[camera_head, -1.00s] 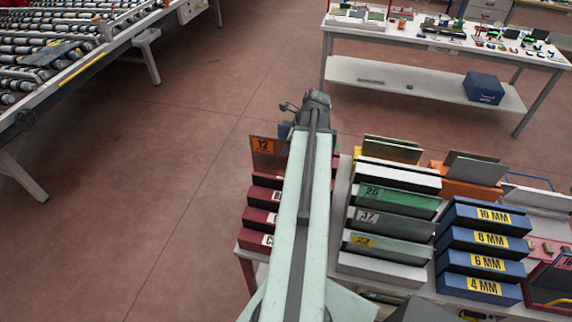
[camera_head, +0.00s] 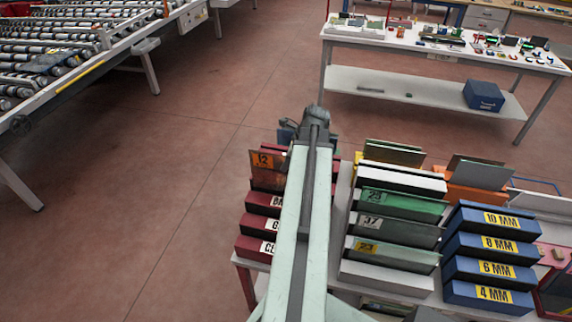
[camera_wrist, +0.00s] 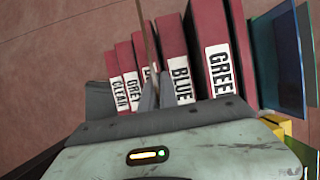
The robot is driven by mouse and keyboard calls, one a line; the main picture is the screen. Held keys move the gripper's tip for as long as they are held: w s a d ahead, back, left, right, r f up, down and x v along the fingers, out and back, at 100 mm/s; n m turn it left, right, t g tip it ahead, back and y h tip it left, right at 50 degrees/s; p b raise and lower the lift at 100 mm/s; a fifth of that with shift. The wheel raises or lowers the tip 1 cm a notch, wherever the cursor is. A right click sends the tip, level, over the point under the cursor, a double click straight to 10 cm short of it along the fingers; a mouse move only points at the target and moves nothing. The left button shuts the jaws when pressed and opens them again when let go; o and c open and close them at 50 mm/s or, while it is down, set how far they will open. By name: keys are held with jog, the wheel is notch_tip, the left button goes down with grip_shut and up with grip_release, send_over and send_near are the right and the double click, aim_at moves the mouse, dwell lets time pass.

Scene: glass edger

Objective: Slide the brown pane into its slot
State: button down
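The brown pane (camera_head: 267,178), with an orange label reading 12, stands upright over the red slotted rack (camera_head: 251,248) left of my arm. In the wrist view the pane (camera_wrist: 148,36) shows nearly edge-on, between my fingers. My gripper (camera_wrist: 149,93) is shut on it. The pane is near the gap between the block with a partly covered label starting with B and the BLUE block (camera_wrist: 174,45). My arm hides the gripper in the head view.
A grey and green rack (camera_head: 385,273) holding panes stands right of my arm, with blue thickness blocks (camera_head: 487,296) beyond. In the wrist view bluish panes (camera_wrist: 279,58) stand close at the right. Open floor lies left of the red rack.

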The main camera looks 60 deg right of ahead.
aim_at(286, 178)
jog(key=shift+f+b, duration=3.35)
jog(key=shift+f, duration=0.4)
jog(key=shift+f+b, duration=0.4)
jog(key=c, duration=1.6)
grip_release()
jog(key=shift+o, duration=0.2)
jog(key=p+v, duration=0.7)
jog(key=shift+r, duration=0.25)
jog(key=shift+s+r+p, duration=0.15)
jog(key=shift+r+p, duration=0.15)
jog(key=shift+f, duration=0.15)
